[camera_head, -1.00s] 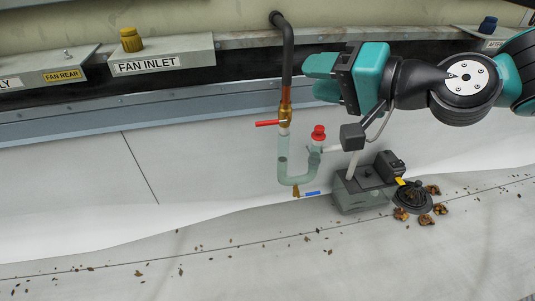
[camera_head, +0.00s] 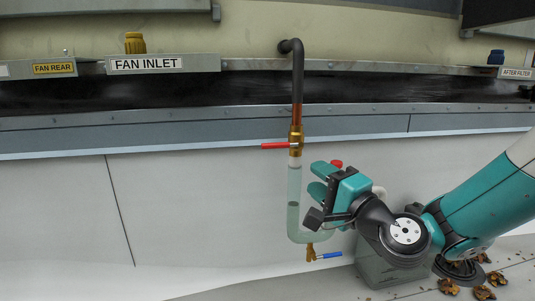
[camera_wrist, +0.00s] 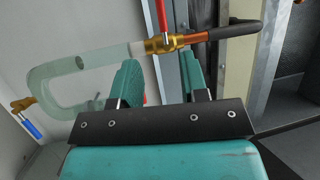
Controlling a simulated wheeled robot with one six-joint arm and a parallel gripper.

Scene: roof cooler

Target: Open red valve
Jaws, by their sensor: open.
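The red valve handle (camera_head: 275,146) sticks out level to the left from the brass valve (camera_head: 296,138), across the upright pipe. In the wrist view the red handle (camera_wrist: 162,16) crosses the brass valve (camera_wrist: 160,44) at the top, beyond the fingertips. My gripper (camera_head: 315,180) is just right of the clear U-shaped trap, below the valve. Its fingers point left and the jaws are open. In the wrist view my gripper (camera_wrist: 160,80) has nothing clearly held between its fingers; both are apart from the handle.
The clear trap (camera_head: 293,200) hangs below the valve. A blue-handled drain valve (camera_head: 328,255) is at its bottom. A red cap (camera_head: 337,163) shows behind my gripper. A grey box (camera_head: 375,270) stands below my arm. The left wall is clear.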

